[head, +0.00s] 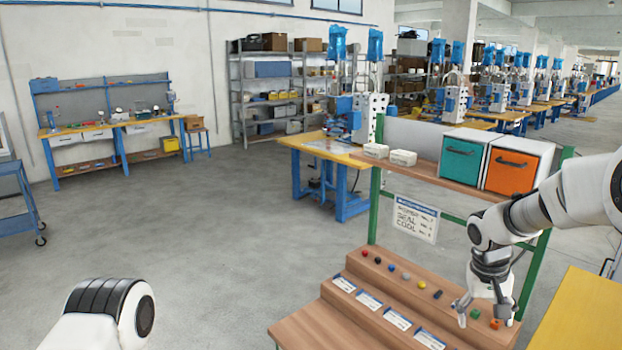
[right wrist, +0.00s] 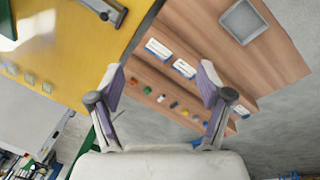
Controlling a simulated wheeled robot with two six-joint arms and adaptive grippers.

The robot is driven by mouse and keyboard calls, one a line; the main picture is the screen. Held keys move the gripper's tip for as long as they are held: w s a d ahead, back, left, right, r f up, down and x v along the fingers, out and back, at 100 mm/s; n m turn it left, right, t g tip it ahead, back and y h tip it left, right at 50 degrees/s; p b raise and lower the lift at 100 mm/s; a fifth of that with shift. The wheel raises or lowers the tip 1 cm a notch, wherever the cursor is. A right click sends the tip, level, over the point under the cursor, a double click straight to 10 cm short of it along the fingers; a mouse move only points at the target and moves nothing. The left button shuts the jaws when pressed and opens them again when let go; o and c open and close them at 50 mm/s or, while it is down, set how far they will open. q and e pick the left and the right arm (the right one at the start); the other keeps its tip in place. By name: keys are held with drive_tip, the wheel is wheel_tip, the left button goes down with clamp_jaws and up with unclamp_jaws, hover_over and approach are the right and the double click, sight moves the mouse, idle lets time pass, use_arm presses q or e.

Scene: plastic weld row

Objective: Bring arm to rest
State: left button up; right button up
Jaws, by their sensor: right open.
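My right arm (head: 540,205) reaches in from the right in the head view, with its gripper (head: 483,311) pointing down over the right end of a stepped wooden stand (head: 318,324). In the right wrist view the right gripper (right wrist: 160,86) has its two fingers wide apart with nothing between them. My left arm (head: 108,312) shows only as a white and black link at the bottom left; its gripper is out of view.
Small coloured pieces (head: 391,267) sit in a row on the stand, near label cards (head: 369,299). A green-framed shelf (head: 430,171) behind holds a teal bin (head: 461,161) and an orange bin (head: 512,171). A yellow table (head: 580,312) stands at right. Open floor lies left.

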drive_tip(key=s+a+f+g+b, duration=0.1)
drive_tip(key=s+f, duration=0.3)
drive_tip(key=f, duration=0.4)
drive_tip(key=s+a+f+g+y+b, duration=0.1)
drive_tip(key=s+a+f, duration=0.1)
drive_tip(key=s+f, duration=0.35)
drive_tip(key=s+a+f+g+b, duration=0.1)
drive_tip(key=s+f, duration=0.1)
drive_tip(key=f, duration=0.7)
drive_tip(key=s+a+f+b, duration=0.1)
drive_tip(key=s+a+f, duration=0.1)
drive_tip(key=s+f, duration=0.5)
drive_tip(key=s+a+f+n+y+b, duration=0.1)
drive_tip(key=s+a+f, duration=0.15)
drive_tip(key=s, duration=0.75)
drive_tip(key=s+a+f+b, duration=0.1)
drive_tip(key=s+f, duration=0.5)
drive_tip(key=s, duration=0.3)
use_arm(q)
wheel_tip(320, 180, down, 7)
drive_tip(key=shift+r, duration=0.2)
use_arm(e)
drive_tip(key=w+t, duration=0.2)
drive_tip(key=w+n, duration=0.1)
drive_tip(key=w, duration=0.1)
drive_tip(key=shift+d+r+t, duration=0.15)
drive_tip(key=shift+r+t, duration=0.25)
use_arm(q)
drive_tip(key=shift+w, duration=0.1)
